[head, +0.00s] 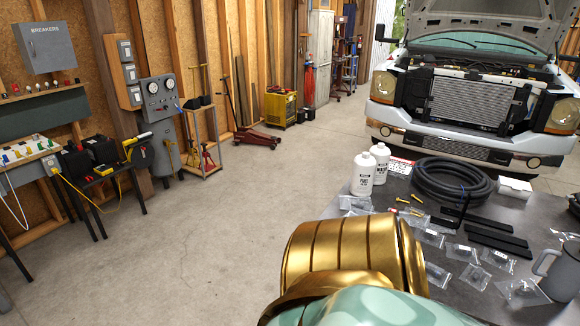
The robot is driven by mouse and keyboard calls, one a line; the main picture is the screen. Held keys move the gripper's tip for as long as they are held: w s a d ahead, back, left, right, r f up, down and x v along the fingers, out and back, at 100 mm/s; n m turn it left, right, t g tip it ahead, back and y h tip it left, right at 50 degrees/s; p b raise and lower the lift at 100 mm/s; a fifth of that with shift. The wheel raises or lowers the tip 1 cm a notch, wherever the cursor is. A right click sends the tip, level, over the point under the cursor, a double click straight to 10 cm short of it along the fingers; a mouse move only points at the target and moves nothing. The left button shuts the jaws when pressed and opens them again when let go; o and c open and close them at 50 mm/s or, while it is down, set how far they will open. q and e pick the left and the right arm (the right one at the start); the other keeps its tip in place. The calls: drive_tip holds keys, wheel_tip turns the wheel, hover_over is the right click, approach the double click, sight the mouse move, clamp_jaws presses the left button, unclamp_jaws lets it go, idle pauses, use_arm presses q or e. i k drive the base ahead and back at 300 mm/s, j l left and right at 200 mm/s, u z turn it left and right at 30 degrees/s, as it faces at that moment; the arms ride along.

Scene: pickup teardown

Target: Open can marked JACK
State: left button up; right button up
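I cannot make out a can marked JACK anywhere in the head view. Two white bottles with dark label print stand upright side by side on the grey table, a front one (363,174) and a rear one (380,163). Their labels are too small to read surely. A red floor jack (256,137) with a raised handle sits on the concrete floor near the left wall. Gold and pale green parts of my own body fill the bottom middle and hide part of the table. Neither gripper shows.
The grey table (455,285) carries a coiled black hose (452,181), small bagged parts, black bars and a grey mug (562,272). A white pickup (475,95) with its hood up stands behind. A BREAKERS box (45,47) hangs at left. The middle floor is clear.

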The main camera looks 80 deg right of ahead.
sight(561, 283)
drive_tip(key=i+z, duration=0.2)
drive_tip(key=z, duration=2.5)
